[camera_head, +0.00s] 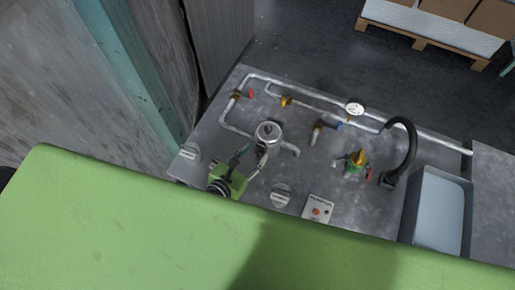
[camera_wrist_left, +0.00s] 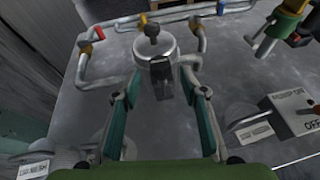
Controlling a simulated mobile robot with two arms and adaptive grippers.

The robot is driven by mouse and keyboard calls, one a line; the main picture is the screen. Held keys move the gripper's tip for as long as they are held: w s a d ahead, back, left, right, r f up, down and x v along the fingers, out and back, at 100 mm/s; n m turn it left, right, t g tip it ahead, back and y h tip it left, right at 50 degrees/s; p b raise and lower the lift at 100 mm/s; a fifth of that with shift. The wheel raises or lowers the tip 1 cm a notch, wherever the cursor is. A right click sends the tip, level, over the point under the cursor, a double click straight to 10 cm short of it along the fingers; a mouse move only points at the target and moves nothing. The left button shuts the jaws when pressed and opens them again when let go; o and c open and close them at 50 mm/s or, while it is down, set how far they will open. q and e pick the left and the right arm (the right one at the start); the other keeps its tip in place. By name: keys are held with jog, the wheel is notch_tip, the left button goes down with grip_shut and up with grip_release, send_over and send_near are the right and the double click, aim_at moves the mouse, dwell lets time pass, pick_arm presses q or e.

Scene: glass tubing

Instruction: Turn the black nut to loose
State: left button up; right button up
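A round silver vessel (camera_head: 268,136) stands on the grey metal worktop, left of its middle. A small black nut-like knob (camera_wrist_left: 152,31) sits on top of its lid; it is a small dark spot in the head view (camera_head: 267,127). A dark grey block (camera_wrist_left: 163,84) juts from the vessel's near side; I cannot tell which dark part the task calls the nut. My left gripper (camera_head: 254,158) is at the near side of the vessel. In the left wrist view its two fingers (camera_wrist_left: 160,98) stand apart, either side of the dark block, with no visible contact. My right gripper is not in view.
Silver pipes (camera_head: 316,98) with red, yellow and blue handles run behind the vessel. A gauge (camera_head: 355,108), a yellow-green valve (camera_head: 355,163) and a black hose (camera_head: 408,140) stand to the right. A switch box (camera_head: 318,208) is at the front, a sink-like basin (camera_head: 411,222) far right.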

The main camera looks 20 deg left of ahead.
aim_at(261, 150)
pick_arm(q)
jog(key=shift+x, duration=1.55)
jog(key=shift+c, duration=0.5)
jog(key=c, duration=1)
jog(key=shift+c, duration=0.2)
jog(key=shift+d+y, duration=0.1)
jog(key=shift+y, duration=0.2)
jog(key=n+y, duration=0.1)
jog(key=n+y+b, duration=0.1)
jog(key=n+y, duration=0.1)
jog(key=shift+d+t+y, duration=0.3)
jog(key=shift+d+n+y+b, duration=0.15)
jog(key=shift+n+y+b, duration=0.5)
jog(key=shift+n+y, duration=0.65)
